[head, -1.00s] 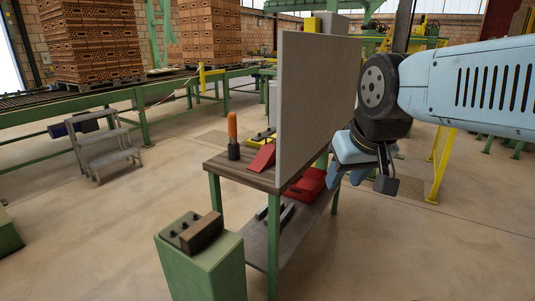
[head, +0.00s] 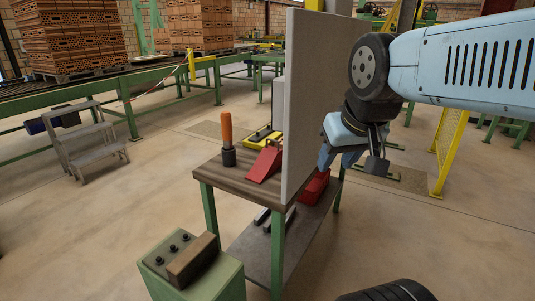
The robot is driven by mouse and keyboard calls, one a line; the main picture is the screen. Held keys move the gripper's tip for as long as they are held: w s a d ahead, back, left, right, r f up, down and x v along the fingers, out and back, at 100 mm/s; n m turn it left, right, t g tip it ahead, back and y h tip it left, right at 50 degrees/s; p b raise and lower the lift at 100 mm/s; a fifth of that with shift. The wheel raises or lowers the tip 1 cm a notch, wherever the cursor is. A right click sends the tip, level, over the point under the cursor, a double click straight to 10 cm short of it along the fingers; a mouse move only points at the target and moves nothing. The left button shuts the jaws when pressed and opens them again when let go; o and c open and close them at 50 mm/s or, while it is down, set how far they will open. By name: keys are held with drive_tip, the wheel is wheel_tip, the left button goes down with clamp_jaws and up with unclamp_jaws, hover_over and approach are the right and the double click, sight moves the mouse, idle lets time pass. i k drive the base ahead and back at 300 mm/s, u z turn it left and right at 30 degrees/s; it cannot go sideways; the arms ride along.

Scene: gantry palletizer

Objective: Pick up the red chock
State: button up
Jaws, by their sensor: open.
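The red chock (head: 264,164) is a wedge lying on the brown top of a green-legged table (head: 228,182), left of an upright grey panel (head: 296,105). My gripper (head: 352,166) hangs on the right side of that panel, so the panel stands between it and the chock. The gripper is pale blue, open and holds nothing that I can see. Part of the chock's far end is hard to make out.
An orange-handled tool (head: 227,138) stands upright on the table, and a yellow item (head: 258,141) lies behind the chock. A green pedestal (head: 215,280) with a brick stands in front. Open floor lies left and right.

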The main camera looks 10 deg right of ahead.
sight(269, 159)
drive_tip(key=z, duration=0.1)
drive_tip(key=i, duration=0.15)
drive_tip(key=z, duration=0.35)
drive_tip(key=k, duration=1.15)
drive_tip(key=z, duration=0.15)
drive_tip(key=i, duration=0.65)
drive_tip(key=z, duration=0.1)
